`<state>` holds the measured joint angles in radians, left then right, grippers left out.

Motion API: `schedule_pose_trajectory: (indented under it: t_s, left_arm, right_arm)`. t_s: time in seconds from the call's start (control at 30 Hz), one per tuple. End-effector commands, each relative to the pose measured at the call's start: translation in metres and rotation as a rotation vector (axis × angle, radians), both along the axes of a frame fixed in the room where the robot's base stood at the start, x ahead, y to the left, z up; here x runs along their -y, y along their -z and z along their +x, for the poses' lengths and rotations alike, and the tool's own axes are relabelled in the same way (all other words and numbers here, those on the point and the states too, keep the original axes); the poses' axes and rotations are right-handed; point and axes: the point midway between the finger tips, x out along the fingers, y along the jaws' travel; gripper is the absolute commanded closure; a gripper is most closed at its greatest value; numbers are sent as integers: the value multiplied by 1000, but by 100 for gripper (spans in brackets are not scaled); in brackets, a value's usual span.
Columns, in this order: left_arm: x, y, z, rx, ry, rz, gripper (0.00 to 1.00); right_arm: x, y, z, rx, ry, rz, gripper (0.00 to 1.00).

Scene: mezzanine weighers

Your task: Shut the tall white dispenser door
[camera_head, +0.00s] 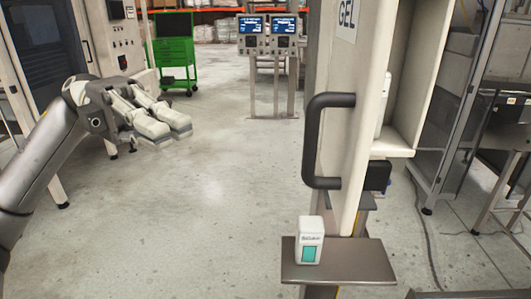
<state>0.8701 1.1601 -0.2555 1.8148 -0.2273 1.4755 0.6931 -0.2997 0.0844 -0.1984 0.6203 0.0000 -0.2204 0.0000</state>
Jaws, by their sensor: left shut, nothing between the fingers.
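The tall white dispenser door (352,110) stands right of centre, seen nearly edge-on, with a "GEL" label near its top. A dark bar handle (312,140) sticks out from its left side. To the right of the door the white dispenser body (412,60) shows an open recess, so the door looks swung open. My left gripper (172,128) is at the left, shut and empty, in the air well apart from the handle. My right gripper is not in view.
A small white box with a teal panel (309,242) stands on a grey shelf plate (350,270) below the door. A green tool cart (175,55) and two screen units (268,32) stand at the back. Metal frames fill the right side. The floor between gripper and door is clear.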

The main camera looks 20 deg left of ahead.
Motion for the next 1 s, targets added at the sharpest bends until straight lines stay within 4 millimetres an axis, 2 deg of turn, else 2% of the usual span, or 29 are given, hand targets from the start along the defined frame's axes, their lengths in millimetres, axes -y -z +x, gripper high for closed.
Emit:
schedule_pose_trajectory:
  t_s: [0.17,0.47,0.6,0.8,1.0]
  left_arm:
    - [27,-2,-9,-1,5,-2,100]
    - [89,-3,-27,1,4,-4,100]
    - [108,-5,-17,-1,2,-9,100]
    - [123,-2,-8,-2,-1,-9,100]
    - [125,-1,-7,-1,-2,-7,100]
  right_arm:
    - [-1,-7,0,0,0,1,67]
    - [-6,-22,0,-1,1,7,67]
    - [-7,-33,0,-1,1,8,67]
    - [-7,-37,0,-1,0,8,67]
    - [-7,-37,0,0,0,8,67]
